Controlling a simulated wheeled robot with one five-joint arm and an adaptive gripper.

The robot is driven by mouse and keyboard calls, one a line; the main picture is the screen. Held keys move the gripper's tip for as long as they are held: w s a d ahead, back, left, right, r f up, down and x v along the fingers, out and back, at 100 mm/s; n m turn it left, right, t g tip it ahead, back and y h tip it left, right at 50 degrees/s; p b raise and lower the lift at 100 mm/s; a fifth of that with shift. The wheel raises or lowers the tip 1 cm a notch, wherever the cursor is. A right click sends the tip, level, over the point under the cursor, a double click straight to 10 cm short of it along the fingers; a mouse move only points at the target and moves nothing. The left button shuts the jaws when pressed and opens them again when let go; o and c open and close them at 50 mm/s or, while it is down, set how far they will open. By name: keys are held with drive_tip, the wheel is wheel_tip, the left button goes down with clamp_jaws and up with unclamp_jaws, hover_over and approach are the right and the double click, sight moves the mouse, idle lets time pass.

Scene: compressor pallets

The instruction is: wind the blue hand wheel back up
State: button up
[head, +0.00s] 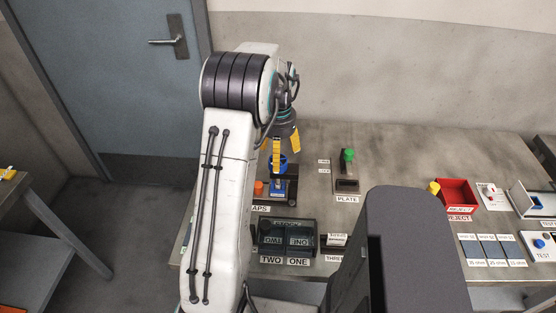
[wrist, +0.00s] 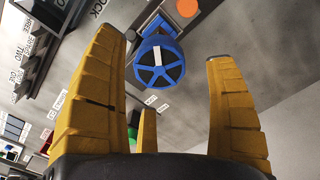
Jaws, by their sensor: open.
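The blue hand wheel (wrist: 159,63) shows whole in the wrist view, with spokes and a white mark across its face. In the head view the wheel (head: 283,163) is partly hidden behind a yellow finger, above a blue body on a dark base. My gripper (head: 285,144) is over the wheel at the left part of the bench. In the wrist view my gripper (wrist: 175,75) is open, its yellow fingers spread to either side of the wheel's line, with nothing between them. I cannot tell the exact gap between fingertips and wheel.
An orange knob (head: 259,187) sits left of the wheel. A green-topped lever (head: 348,156) stands right of it. A dark tray (head: 287,238) marked TWO and ONE lies in front. A red REJECT bin (head: 457,194) is farther right. Bare bench lies behind the lever.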

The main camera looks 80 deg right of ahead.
drive_tip(key=shift+f, duration=1.4)
drive_tip(key=c, duration=1.2)
